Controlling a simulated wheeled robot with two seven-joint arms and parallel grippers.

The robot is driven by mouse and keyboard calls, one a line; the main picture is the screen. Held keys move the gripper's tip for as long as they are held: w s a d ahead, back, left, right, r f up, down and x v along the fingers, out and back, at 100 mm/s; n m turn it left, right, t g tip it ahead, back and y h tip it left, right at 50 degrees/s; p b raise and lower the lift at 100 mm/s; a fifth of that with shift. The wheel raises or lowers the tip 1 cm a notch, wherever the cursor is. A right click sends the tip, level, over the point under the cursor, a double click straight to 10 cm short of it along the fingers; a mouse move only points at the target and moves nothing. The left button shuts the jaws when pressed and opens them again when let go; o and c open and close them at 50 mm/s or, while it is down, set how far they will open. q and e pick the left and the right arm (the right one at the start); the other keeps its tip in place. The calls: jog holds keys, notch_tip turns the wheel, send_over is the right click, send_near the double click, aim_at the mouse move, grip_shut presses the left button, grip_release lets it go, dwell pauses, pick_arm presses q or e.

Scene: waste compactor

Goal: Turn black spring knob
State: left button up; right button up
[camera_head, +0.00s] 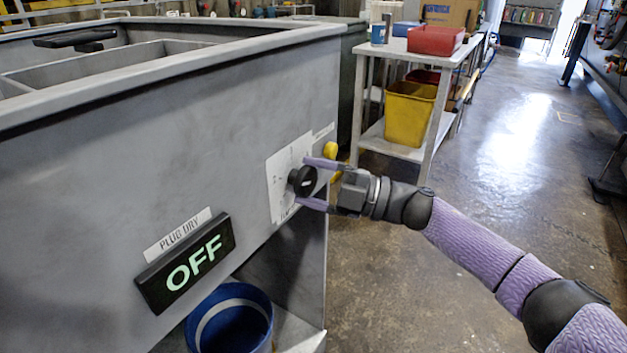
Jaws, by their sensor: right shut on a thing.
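The black spring knob (302,181) sits on a white label plate (281,190) on the grey side panel of the compactor (190,130). My right gripper (314,183) reaches in from the right. Its two purple fingers lie above and below the knob, and it is shut on the knob. A pale mark shows on the knob's face. The lettering on the plate is too small to read. My left gripper is not in view.
A lit "OFF" display (190,265) is on the panel at lower left, under a "PLUG DRY" label. A yellow knob (330,150) is just behind the gripper. A blue bucket (232,318) stands below. A metal cart (392,148) holds red and yellow bins.

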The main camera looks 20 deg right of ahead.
dwell(0.4)
jog(key=o, duration=1.1)
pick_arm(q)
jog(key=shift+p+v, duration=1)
pick_arm(e)
jog(key=shift+o, duration=0.2)
jog(key=v, duration=1)
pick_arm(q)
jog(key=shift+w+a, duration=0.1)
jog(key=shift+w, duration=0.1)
